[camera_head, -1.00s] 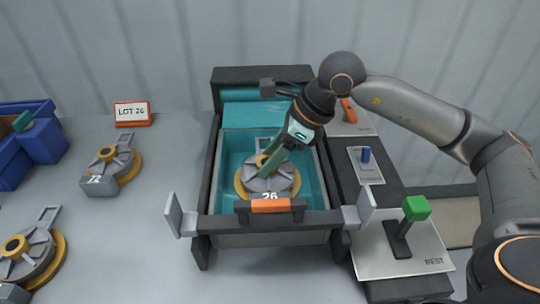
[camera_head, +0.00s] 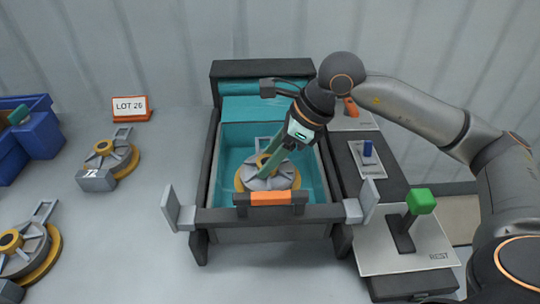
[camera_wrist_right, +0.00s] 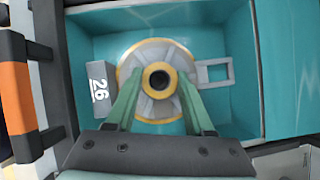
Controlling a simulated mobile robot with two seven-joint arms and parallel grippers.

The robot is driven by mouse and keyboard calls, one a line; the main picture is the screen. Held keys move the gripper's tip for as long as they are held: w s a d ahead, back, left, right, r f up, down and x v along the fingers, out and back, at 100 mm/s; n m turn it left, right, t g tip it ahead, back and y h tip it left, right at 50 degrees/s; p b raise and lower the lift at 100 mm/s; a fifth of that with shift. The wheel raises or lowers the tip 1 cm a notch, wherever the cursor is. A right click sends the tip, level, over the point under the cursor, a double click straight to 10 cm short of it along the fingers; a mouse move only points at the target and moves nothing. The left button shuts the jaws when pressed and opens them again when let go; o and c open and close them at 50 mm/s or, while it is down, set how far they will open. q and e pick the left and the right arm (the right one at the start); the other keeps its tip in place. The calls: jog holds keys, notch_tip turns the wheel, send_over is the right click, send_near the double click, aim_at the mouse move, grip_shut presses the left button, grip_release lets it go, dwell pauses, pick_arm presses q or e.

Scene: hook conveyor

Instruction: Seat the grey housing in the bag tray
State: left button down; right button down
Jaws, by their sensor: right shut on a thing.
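The grey housing (camera_head: 268,181) has a yellow-gold rim and a central hub, and is inside the teal bag tray (camera_head: 229,150). My right gripper (camera_head: 268,168) reaches down into the tray with its green fingers shut on the housing. In the right wrist view the fingers (camera_wrist_right: 159,84) lie on either side of the hub of the housing (camera_wrist_right: 157,54). Its block marked 26 (camera_wrist_right: 101,88) faces the front bar and its loop (camera_wrist_right: 214,72) points to the tray's back. The underside is hidden, so contact with the floor cannot be told. My left gripper is out of view.
A dark front bar with an orange grip (camera_head: 270,198) crosses the tray's front, with pale flaps at both sides. Similar housings (camera_head: 110,160) lie left by a LOT 26 sign (camera_head: 131,108) and blue bin (camera_head: 40,135). A green-knobbed lever (camera_head: 421,201) stands at right.

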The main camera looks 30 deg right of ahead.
jog(key=shift+f+b, duration=0.85)
jog(key=shift+c, duration=2.4)
grip_release()
jog(key=shift+o, duration=1.4)
jog(key=shift+f, duration=0.1)
jog(key=v, duration=1.2)
jog(key=shift+r+p, duration=0.3)
jog(key=shift+p, duration=0.15)
jog(key=shift+s, duration=0.1)
